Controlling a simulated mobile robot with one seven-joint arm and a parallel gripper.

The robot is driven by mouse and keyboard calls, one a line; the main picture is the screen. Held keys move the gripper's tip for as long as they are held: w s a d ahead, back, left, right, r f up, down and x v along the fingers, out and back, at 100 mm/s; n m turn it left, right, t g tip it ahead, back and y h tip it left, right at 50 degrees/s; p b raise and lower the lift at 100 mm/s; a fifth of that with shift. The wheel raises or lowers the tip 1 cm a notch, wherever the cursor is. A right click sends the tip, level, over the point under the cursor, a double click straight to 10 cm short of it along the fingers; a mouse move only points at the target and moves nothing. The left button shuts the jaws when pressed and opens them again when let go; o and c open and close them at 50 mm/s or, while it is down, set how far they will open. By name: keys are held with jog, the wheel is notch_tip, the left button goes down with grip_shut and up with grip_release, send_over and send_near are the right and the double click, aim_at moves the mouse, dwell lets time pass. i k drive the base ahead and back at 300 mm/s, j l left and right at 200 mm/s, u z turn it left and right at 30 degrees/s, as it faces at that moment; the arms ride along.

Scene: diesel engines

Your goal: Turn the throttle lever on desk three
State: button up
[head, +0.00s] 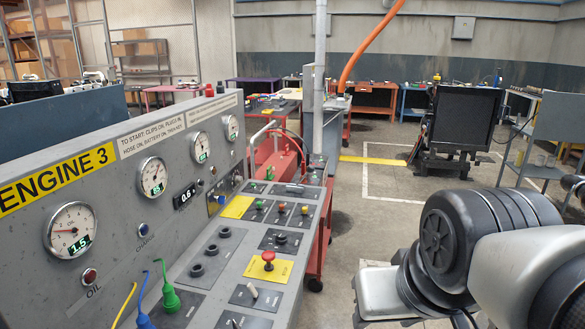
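The desk marked ENGINE 3 (120,215) fills the left of the head view, with an upright gauge panel and a sloping control deck. The deck carries a red mushroom button (268,257) on a yellow plate, a black knob (281,238), a pale stubby handle (252,290) near the front and a grey bar-like handle (295,188) at the far end. Labels are too small to read, so I cannot tell which is the throttle lever. My arm shows at the lower right, apart from the desk. My gripper fingers are not in view.
Green and blue clips (168,295) with a yellow lead stand at the desk's near edge. A red wheeled frame (318,250) stands beyond the deck. A dark engine stand (460,125) is at the back right. Grey floor (350,225) lies open between.

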aim_at(311, 168)
jog(key=k+l+u, duration=0.15)
jog(key=l+u, duration=0.2)
jog(key=k+l+u, duration=0.15)
jog(key=u, duration=0.15)
jog(key=k+l+u, duration=0.2)
jog(key=l+u, duration=0.15)
jog(key=i+l+z, duration=0.25)
jog(key=i+l, duration=2.3)
jog(key=i+j, duration=0.05)
jog(key=i, duration=0.1)
